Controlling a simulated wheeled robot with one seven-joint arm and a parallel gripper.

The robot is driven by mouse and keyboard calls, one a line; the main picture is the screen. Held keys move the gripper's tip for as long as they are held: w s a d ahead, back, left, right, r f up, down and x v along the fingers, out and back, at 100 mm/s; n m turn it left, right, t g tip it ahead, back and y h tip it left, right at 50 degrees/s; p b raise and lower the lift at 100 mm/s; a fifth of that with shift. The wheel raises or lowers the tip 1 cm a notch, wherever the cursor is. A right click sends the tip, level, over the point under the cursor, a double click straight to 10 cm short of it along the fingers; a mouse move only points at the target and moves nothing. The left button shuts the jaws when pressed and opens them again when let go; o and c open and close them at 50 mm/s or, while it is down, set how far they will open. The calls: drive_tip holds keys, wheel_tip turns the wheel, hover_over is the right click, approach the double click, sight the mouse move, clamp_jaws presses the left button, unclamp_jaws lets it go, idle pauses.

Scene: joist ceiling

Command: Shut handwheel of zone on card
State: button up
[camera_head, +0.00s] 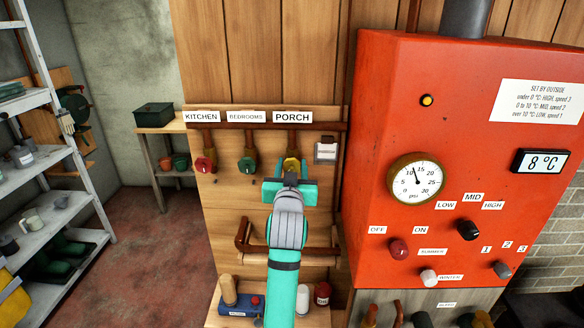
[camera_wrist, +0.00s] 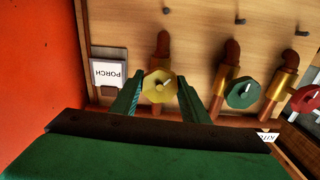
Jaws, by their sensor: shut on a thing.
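The card (camera_head: 326,151) hangs on the board at the right of the valves; in the wrist view the card (camera_wrist: 108,73) reads PORCH, upside down. The PORCH label (camera_head: 292,116) sits above the yellow handwheel (camera_head: 292,164) on its copper pipe. The yellow handwheel (camera_wrist: 160,87) also shows in the wrist view, between my two green fingers. My gripper (camera_head: 290,183) is shut on the yellow handwheel, a finger on either side; in the wrist view my gripper (camera_wrist: 160,100) covers nothing of the wheel's face.
The red KITCHEN handwheel (camera_head: 205,165) and green BEDROOMS handwheel (camera_head: 246,164) are to the left. A red boiler cabinet (camera_head: 385,130) stands close on the right. Shelves (camera_head: 45,165) stand at the far left.

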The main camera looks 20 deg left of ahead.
drive_tip(key=m, duration=1.3)
drive_tip(key=shift+f+m, duration=0.1)
drive_tip(key=shift+m, duration=0.2)
drive_tip(key=m, duration=1.3)
drive_tip(key=shift+f+m, duration=0.1)
drive_tip(key=shift+m, duration=0.3)
drive_tip(key=o, duration=1.1)
drive_tip(key=shift+c, duration=0.2)
drive_tip(key=shift+s, duration=0.1)
